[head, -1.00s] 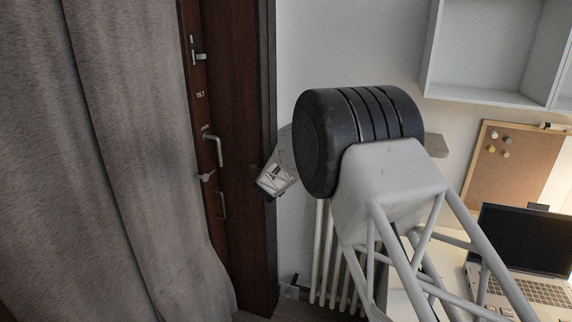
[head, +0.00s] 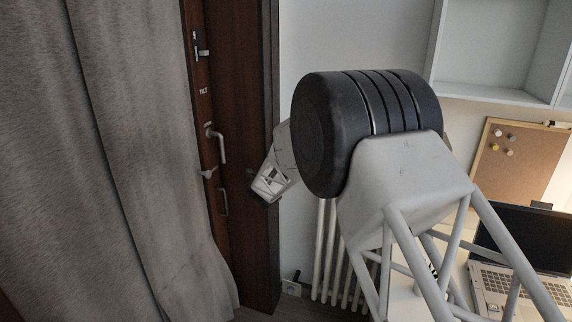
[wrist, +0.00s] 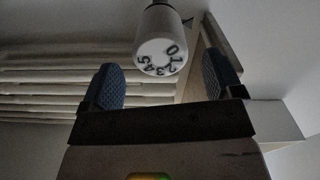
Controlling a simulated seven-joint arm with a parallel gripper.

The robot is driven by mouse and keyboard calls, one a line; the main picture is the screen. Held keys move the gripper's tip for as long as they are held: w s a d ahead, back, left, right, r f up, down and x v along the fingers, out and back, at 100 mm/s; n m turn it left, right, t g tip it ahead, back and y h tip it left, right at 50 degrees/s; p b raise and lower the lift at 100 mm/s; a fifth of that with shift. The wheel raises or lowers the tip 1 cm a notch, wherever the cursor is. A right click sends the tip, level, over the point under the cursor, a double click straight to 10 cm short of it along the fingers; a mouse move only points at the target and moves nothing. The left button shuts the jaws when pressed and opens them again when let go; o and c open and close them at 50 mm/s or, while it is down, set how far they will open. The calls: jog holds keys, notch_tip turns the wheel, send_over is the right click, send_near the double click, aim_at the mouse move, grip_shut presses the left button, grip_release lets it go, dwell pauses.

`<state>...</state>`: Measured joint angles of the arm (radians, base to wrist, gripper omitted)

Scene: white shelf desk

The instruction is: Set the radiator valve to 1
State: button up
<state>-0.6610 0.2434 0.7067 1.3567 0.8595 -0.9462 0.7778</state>
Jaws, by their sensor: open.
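The radiator valve (wrist: 160,48) is a white round knob with the digits 0 to 5 around its end face, seen in the wrist view at top centre. The 0 and 1 are at the right of the face and the 3, 4 and 5 at the left. My gripper (wrist: 163,80) is open, with one blue padded finger on each side. The knob shows above the gap between the fingers, and nothing is held. The white ribbed radiator (wrist: 85,90) lies to the left. In the head view, my arm hides the valve and part of the radiator (head: 328,250).
In the head view, a dark brown door (head: 240,150) and a grey curtain (head: 110,160) stand left of my arm. A desk with a laptop (head: 520,255) is at the right, with a corkboard (head: 515,165) and white shelf (head: 490,60) above it.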

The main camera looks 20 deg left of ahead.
jog(key=shift+s, duration=1)
jog(key=s+d+r+n+g+y, duration=0.2)
jog(key=s+d+r+n, duration=0.2)
jog(key=d+r, duration=0.5)
jog(key=s+d+r+n+g+y, duration=0.25)
jog(key=d+r+n, duration=0.2)
jog(key=d, duration=0.75)
jog(key=s+d+r+n+g+h, duration=0.1)
jog(key=s+d+r+n+g, duration=0.25)
jog(key=s+d, duration=1.15)
jog(key=s+d+f+n+g+h, duration=0.1)
jog(key=s+d+f+g, duration=0.1)
jog(key=s+d, duration=0.4)
jog(key=s+d+f+n+g+h, duration=0.1)
jog(key=s+d+g, duration=0.2)
jog(key=s, duration=1.3)
jog(key=s+d+f+n+g+h, duration=0.1)
jog(key=s+d+f+g, duration=0.1)
jog(key=s+d, duration=0.7)
jog(key=s, duration=0.3)
jog(key=shift+d+f+n+h, duration=0.2)
jog(key=shift+f+n+h, duration=0.1)
jog(key=shift+f+h, duration=0.05)
